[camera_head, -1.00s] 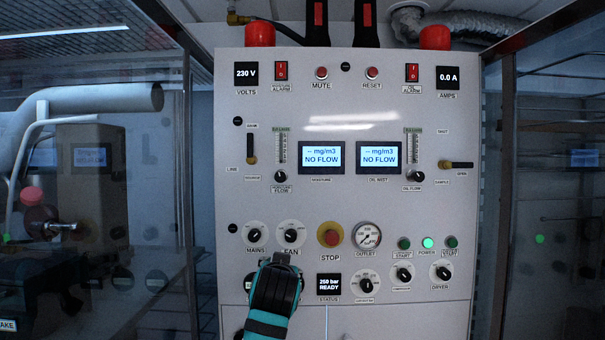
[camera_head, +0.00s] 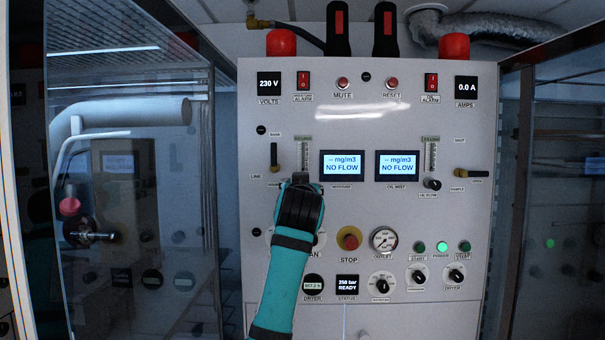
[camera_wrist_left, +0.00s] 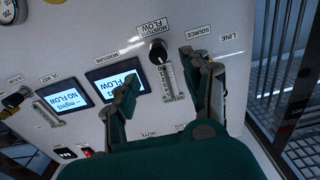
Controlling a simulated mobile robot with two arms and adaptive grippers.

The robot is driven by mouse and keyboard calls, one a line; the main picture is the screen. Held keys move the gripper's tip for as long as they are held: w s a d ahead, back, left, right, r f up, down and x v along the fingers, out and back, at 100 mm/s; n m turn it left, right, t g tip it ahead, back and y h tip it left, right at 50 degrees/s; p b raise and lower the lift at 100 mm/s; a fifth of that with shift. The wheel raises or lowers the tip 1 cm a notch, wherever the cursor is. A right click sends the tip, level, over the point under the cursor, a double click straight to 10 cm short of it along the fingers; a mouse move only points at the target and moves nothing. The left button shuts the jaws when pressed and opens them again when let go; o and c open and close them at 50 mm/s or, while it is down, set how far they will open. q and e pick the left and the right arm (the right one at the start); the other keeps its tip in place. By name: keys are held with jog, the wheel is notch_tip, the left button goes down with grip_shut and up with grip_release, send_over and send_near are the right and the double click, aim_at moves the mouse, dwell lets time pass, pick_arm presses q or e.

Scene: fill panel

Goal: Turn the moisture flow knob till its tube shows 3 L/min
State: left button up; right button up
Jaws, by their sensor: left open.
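The moisture flow knob (camera_wrist_left: 158,50) is black with a pale mark, and its label shows beside it in the left wrist view. In the head view my gripper hides it. The moisture flow tube (camera_head: 304,155) is a narrow scale above the knob's place; it also shows in the left wrist view (camera_wrist_left: 168,80). I cannot read a level in it. The moisture display (camera_head: 342,165) reads "-- mg/m3 NO FLOW". My left gripper (camera_head: 300,182) is open; in the left wrist view its fingers (camera_wrist_left: 158,68) stand apart on either side of the knob and tube, with nothing held. My right gripper is out of view.
The source lever (camera_head: 274,157) is close left of the gripper. The oil flow knob (camera_head: 432,184) and oil mist display (camera_head: 397,165) are to the right. The red stop button (camera_head: 350,238) and outlet gauge (camera_head: 384,239) sit lower right of the gripper.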

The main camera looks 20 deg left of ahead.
pick_arm(q)
jog(key=p+x, duration=0.3)
jog(key=x, duration=0.3)
jog(key=shift+w, duration=0.3)
jog(key=shift+f, duration=0.1)
jog(key=c, duration=0.9)
grip_shut()
